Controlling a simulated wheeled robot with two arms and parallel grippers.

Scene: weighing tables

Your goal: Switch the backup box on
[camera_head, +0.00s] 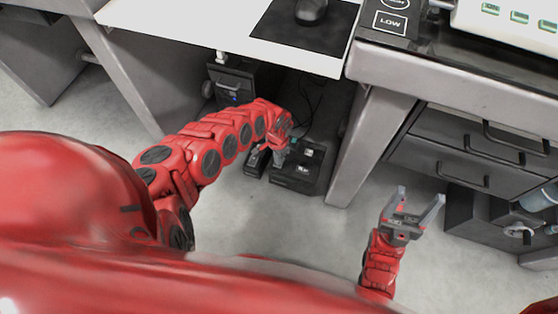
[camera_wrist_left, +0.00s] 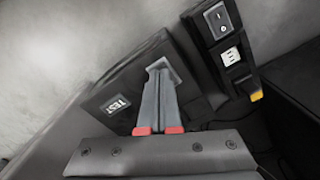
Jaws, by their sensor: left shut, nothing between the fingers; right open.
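A black box (camera_head: 310,172) with small pale labels, which looks like the backup box, stands on the floor under the white desk. In the left wrist view its dark top (camera_wrist_left: 95,88) bears a "TEST" label (camera_wrist_left: 118,105). My left gripper (camera_head: 282,148) reaches down at the box. In the left wrist view its fingers (camera_wrist_left: 163,72) are shut and empty, with the tips over the box top; I cannot tell whether they touch it. The tips hide part of the surface there. My right gripper (camera_head: 421,194) is open and empty, above the floor at the right.
A narrow black strip (camera_head: 257,161) lies beside the box; it shows a rocker switch (camera_wrist_left: 217,19) and a socket. A dark computer case (camera_head: 232,84) with a blue light stands behind. A grey desk leg (camera_head: 368,140) rises right of the box. Drawers (camera_head: 470,150) stand further right.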

